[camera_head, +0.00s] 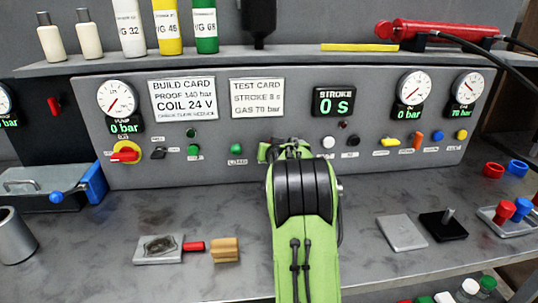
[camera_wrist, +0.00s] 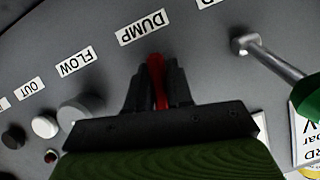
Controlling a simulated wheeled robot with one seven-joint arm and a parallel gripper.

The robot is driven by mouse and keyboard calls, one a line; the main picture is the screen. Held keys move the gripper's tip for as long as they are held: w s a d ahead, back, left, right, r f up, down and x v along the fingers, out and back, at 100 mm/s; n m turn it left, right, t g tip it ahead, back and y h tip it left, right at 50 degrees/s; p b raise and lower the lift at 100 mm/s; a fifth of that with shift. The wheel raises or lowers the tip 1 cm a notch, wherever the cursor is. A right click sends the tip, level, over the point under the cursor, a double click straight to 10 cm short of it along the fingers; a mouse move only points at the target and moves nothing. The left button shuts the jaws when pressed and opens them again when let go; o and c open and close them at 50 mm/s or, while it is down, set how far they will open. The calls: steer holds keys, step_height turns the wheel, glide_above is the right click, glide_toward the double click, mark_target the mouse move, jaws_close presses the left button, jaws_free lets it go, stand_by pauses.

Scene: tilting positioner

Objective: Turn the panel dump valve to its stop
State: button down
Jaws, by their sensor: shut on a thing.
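The dump valve is a red handle (camera_wrist: 157,72) on the grey panel, beside a white label reading DUMP (camera_wrist: 142,27) in the wrist view. My gripper (camera_wrist: 158,92) is shut on this handle, with one dark finger on each side of it. The handle lies roughly upright in the wrist picture, pointing toward the label. In the head view, my green arm reaches to the lower middle of the panel (camera_head: 215,165), and its wrist hides the dump valve and the fingers.
A metal lever with a green end (camera_wrist: 280,65) stands close to the right of my gripper in the wrist view. A grey flow knob (camera_wrist: 74,112) and a white button (camera_wrist: 45,126) are on the left. A small wooden block (camera_head: 225,250) lies on the bench left of my arm.

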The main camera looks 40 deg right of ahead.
steer(key=shift+f+n+g+h+b, duration=0.1)
steer(key=shift+n+g+h+b, duration=0.3)
steer(key=shift+n, duration=0.4)
steer(key=c, duration=1.1)
jaws_free()
steer(key=v, duration=1.5)
steer(key=shift+s+a+p, duration=0.3)
steer(key=shift+p, duration=0.1)
